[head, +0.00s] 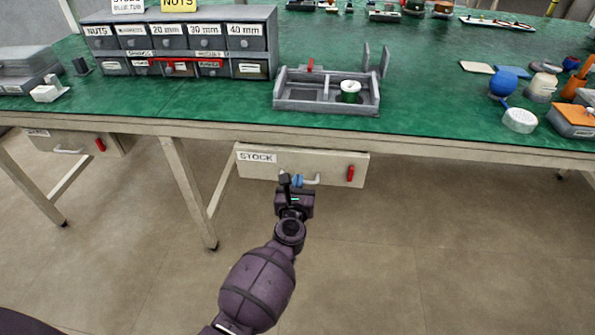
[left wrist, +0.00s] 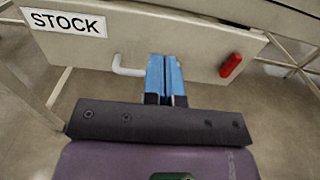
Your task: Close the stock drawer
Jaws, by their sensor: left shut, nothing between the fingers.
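The stock drawer (head: 262,166) is a beige front labelled STOCK under the edge of the green-topped bench. It has a pale bar handle (head: 313,181) and a red latch-like tab (head: 350,173) to the right. My left gripper (head: 298,181) is shut and empty, its blue fingertips at the handle in front of the drawer. In the left wrist view the drawer front (left wrist: 190,40) fills the top, and the shut blue fingers (left wrist: 164,68) overlap the handle (left wrist: 128,68); whether they touch it or the front I cannot tell. How far the drawer stands out is unclear. My right gripper is not seen.
The green bench top (head: 430,110) carries a grey tray (head: 325,105), a labelled grey drawer cabinet (head: 180,45) and several parts at the right. Another drawer (head: 75,143) with a red tab hangs at the left. A bench leg (head: 190,195) stands left of my arm. The floor in front is clear.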

